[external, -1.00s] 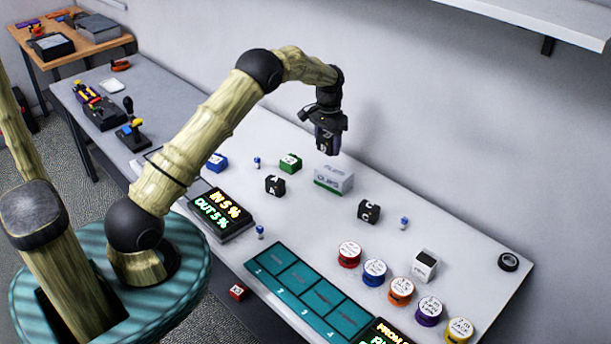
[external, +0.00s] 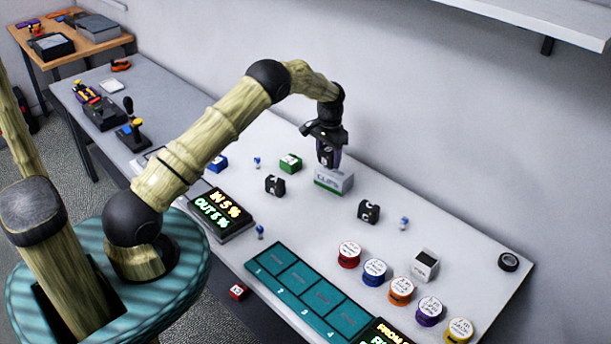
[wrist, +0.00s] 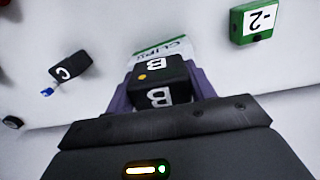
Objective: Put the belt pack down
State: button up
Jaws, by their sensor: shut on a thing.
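My gripper (external: 329,164) is shut on a black belt pack marked B (wrist: 158,84). In the wrist view the pack sits between the two purple fingers, with a yellow dot on its upper face. In the external view the pack is mostly hidden by the gripper. The pack is held right at the white and green clips box (external: 338,182), which also shows just beyond it in the wrist view (wrist: 173,49). I cannot tell whether the pack touches the box.
Black pack A (external: 275,185) and a green block (external: 290,163) stand left of the box; black pack C (external: 369,211) stands right. Coloured round reels (external: 375,272) and a teal numbered mat (external: 308,292) lie toward the front right. The table between pack C and the black tape roll (external: 508,262) is mostly clear.

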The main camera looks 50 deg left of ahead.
aim_at(328, 165)
jog(key=shift+f+p, duration=0.6)
jog(key=shift+f, duration=1.25)
jog(key=shift+f, duration=0.1)
jog(key=o, duration=1.1)
jog(key=shift+c, duration=0.2)
notch_tip(328, 165, up, 12)
jog(key=b, duration=0.3)
